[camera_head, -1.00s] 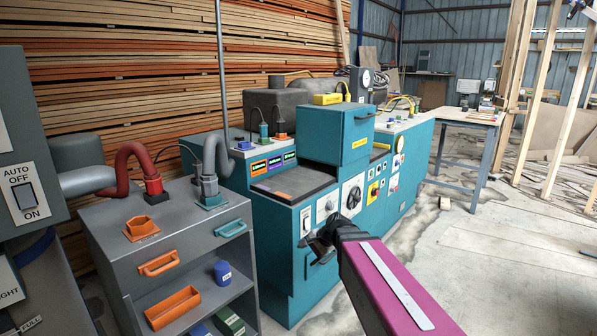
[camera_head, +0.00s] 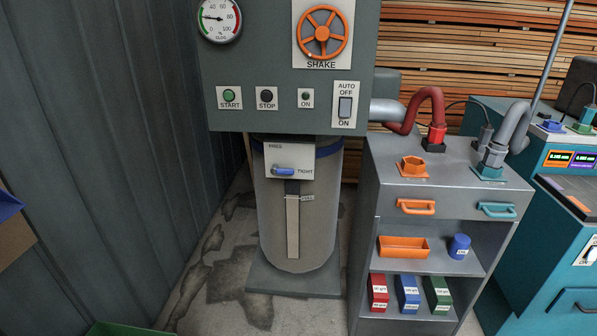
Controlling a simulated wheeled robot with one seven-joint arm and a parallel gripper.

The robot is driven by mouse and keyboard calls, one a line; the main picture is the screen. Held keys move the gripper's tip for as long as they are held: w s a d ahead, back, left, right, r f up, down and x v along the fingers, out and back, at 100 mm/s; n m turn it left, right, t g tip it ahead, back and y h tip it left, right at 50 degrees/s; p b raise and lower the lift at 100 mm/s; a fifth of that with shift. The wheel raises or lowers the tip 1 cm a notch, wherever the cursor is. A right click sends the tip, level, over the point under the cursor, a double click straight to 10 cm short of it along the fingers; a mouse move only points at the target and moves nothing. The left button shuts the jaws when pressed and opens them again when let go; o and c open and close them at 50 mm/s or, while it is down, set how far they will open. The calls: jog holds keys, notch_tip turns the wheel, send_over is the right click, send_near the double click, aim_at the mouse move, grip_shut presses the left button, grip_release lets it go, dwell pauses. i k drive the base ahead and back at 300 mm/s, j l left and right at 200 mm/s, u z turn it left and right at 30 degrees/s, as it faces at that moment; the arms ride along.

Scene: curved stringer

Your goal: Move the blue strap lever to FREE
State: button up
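The blue strap lever (camera_head: 284,171) sits on a white plate (camera_head: 305,151) on the front of a grey drum (camera_head: 322,210), under the dark grey control panel. The plate has a word at its upper left, too small to read surely but seemingly FREE, and TIGHT at its right. The lever lies about level, its free end towards the right, near TIGHT. A blue strap (camera_head: 329,149) shows around the top of the drum. My gripper is not in view now.
The panel (camera_head: 285,70) above has a gauge, an orange SHAKE wheel (camera_head: 323,32), buttons and a switch. A grey cabinet (camera_head: 450,180) with hoses and shelves stands close on the right. A dark wall is left; some floor before the drum is clear.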

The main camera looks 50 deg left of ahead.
aim_at(275, 169)
jog(key=k+l+u, duration=0.15)
jog(key=u, duration=2.45)
